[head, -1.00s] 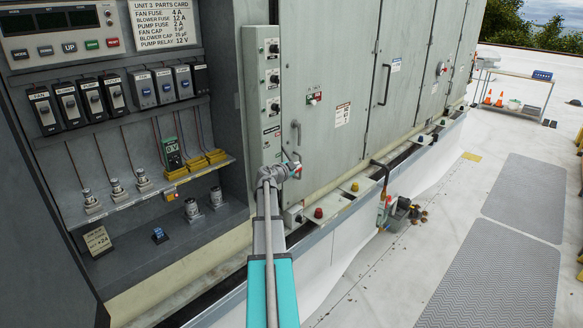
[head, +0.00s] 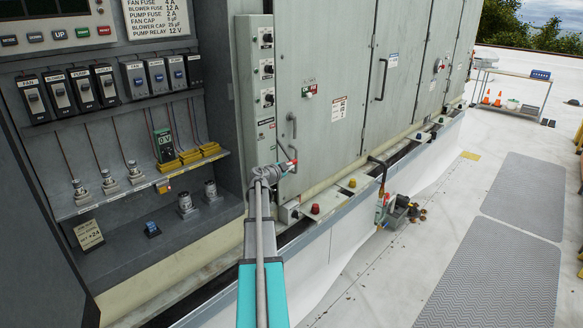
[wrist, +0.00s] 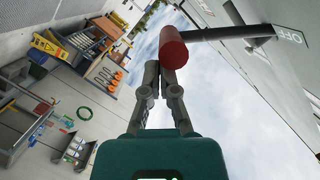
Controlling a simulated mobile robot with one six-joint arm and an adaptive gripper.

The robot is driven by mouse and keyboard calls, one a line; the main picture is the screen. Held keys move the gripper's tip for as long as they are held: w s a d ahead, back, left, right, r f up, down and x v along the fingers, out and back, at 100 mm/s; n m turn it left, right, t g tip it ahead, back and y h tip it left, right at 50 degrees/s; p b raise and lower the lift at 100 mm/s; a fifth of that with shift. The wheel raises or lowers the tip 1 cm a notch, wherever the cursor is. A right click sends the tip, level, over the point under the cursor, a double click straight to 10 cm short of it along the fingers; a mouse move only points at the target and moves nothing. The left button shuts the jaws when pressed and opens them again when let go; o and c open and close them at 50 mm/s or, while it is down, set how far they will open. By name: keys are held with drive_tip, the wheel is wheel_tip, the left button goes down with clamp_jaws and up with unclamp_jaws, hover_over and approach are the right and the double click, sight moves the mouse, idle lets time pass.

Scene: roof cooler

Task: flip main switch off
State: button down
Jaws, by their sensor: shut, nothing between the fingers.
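The main switch lever shows in the wrist view as a dark bar (wrist: 218,34) with a red cylindrical grip (wrist: 173,48) on its end. It reaches from a pivot on the grey cabinet face, beside a white OFF label (wrist: 290,35). In the head view the red grip (head: 294,164) is small beside my gripper (head: 283,170). My gripper (wrist: 159,76) is shut and empty, with its fingertips right at the red grip. I cannot tell whether they touch it. The lever's pivot is partly hidden in the head view.
An open bay with fuse blocks (head: 70,90) and a shelf (head: 150,182) is at left. A pump (head: 395,210) sits right. Grey mats (head: 500,240) lie on the open roof.

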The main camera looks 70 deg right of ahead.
idle(0.3)
drive_tip(key=p+v, duration=0.1)
drive_tip(key=v, duration=0.9)
drive_tip(key=shift+s+f, duration=0.15)
drive_tip(key=shift+f, duration=0.05)
idle(0.6)
drive_tip(key=shift+s, duration=0.1)
